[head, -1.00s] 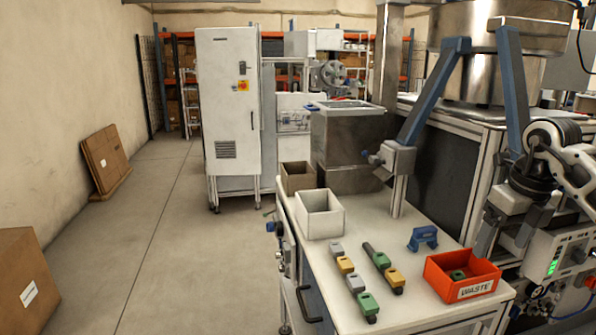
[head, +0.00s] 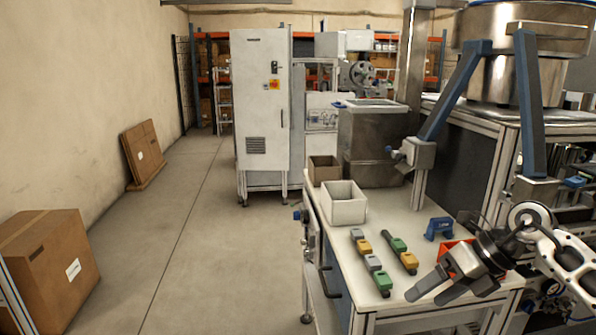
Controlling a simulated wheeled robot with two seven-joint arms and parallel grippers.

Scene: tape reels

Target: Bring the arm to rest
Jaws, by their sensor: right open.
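My right arm comes in from the right edge. Its gripper (head: 423,299) is open, with two grey fingers apart and pointing left and down over the front right part of the white table (head: 335,235). I see nothing between the fingers. The arm and gripper cover most of the red waste box (head: 452,248), so its contents are hidden. My left gripper is not in view.
Several grey, yellow and green blocks (head: 381,282) lie in two rows left of the gripper. A blue bracket (head: 438,228) stands behind it. A white bin (head: 344,203) and a brown bin (head: 324,169) are farther back. The floor at left is clear between cartons (head: 48,265).

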